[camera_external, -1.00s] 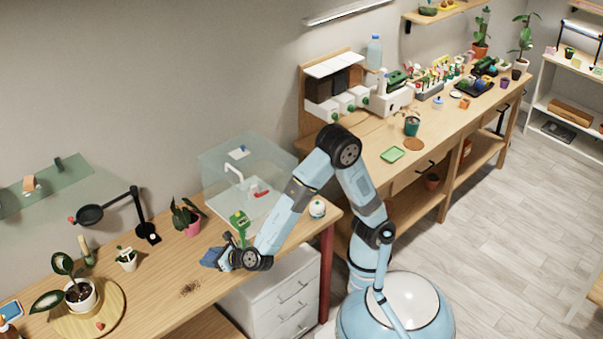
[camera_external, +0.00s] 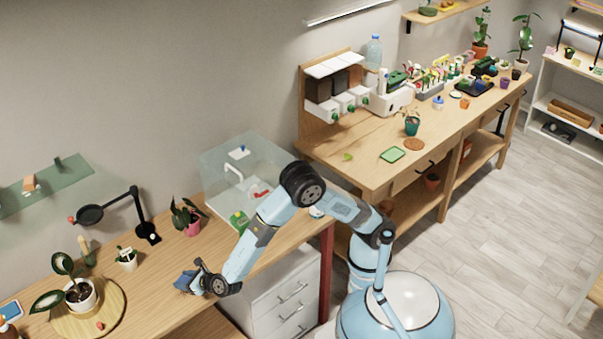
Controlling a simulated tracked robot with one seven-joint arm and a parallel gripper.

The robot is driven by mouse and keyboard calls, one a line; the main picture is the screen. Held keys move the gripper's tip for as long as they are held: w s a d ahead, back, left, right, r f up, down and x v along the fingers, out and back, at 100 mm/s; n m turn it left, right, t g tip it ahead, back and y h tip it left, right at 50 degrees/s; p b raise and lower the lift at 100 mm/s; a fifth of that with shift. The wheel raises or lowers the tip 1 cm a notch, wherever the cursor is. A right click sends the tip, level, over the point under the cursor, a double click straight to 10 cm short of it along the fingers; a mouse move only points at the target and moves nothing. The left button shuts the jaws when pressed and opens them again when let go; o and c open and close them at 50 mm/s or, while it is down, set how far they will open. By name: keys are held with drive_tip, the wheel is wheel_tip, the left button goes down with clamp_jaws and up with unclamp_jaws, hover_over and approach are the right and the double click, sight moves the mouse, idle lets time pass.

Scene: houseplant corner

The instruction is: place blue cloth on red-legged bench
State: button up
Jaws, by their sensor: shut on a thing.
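The blue cloth (camera_external: 184,282) is a small crumpled piece at the tip of my gripper (camera_external: 195,279). My gripper is shut on it, low over the front part of the red-legged bench (camera_external: 165,262). I cannot tell whether the cloth touches the bench top. The bench has a wooden top, and one red leg (camera_external: 326,270) shows at its right end. The dark soil patch on the bench is hidden behind the cloth and gripper.
A clear tank (camera_external: 245,175) and a green object (camera_external: 240,221) stand behind my arm.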

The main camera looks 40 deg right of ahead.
sight(182, 296)
drive_tip(key=shift+w+a+f, duration=0.35)
drive_tip(key=shift+a+f, duration=0.15)
drive_tip(key=shift+f, duration=0.25)
drive_tip(key=shift+w+a+f, duration=0.35)
drive_tip(key=shift+a+f, duration=0.15)
drive_tip(key=shift+f, duration=0.25)
drive_tip(key=shift+w+a+f, duration=0.1)
drive_tip(key=shift+f, duration=1.5)
drive_tip(key=o, duration=1)
drive_tip(key=shift+f, duration=0.1)
drive_tip(key=v, duration=1.2)
